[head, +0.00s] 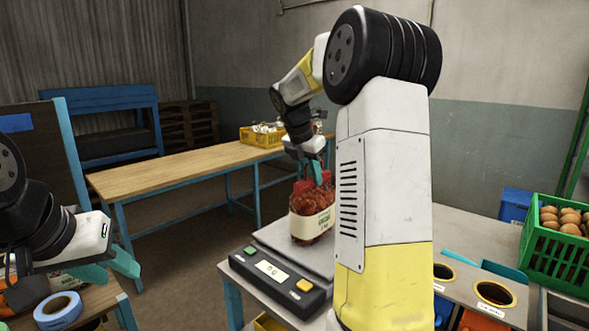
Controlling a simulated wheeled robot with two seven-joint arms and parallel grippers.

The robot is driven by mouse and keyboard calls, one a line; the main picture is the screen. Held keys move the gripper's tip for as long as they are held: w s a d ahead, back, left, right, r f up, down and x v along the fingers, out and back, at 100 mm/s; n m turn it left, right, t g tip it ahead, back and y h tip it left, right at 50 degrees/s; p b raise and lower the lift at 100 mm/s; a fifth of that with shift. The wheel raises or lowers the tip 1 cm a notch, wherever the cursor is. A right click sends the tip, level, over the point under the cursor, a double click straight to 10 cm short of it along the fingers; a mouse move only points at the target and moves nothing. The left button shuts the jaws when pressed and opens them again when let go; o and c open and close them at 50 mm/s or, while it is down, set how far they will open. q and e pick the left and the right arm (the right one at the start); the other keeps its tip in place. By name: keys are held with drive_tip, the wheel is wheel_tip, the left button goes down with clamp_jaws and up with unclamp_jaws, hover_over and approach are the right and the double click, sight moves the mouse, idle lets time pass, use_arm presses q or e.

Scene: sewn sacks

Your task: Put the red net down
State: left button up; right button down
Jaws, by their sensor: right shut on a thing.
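The red net (303,191), a mesh sack of reddish produce with a pale printed label band, is upright at the scale's grey plate (275,237). Its base looks to be on or just above the plate; I cannot tell which. My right gripper (319,174) points down from above and is shut on the top of the net. My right arm hides part of the plate and the area behind it. My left gripper (110,268) is at the lower left, empty, with its teal fingers apart, far from the net.
The scale's dark console (278,277) faces me. A blue tape roll (58,309) lies at the lower left. A green crate of brown round produce (559,240) stands right, near bench holes (495,294). A long wooden table (180,172) with a yellow crate (262,135) stands behind, mostly clear.

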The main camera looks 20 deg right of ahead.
idle(0.3)
drive_tip(key=c, duration=1.3)
unclamp_jaws()
drive_tip(key=shift+f, duration=0.1)
drive_tip(key=v, duration=1.2)
drive_tip(key=shift+s+a+f+m+t+y, duration=0.85)
drive_tip(key=shift+s+a+f+m, duration=1)
drive_tip(key=shift+s+m, duration=2.3)
drive_tip(key=shift+s+a+f+m+t+y, duration=0.5)
drive_tip(key=shift+s+a+f+m+y, duration=1.05)
drive_tip(key=shift+s+m, duration=2.6)
drive_tip(key=shift+s+a+f+m+t+y, duration=0.65)
drive_tip(key=shift+s+a+f+m, duration=1.55)
drive_tip(key=shift+s+m, duration=1.95)
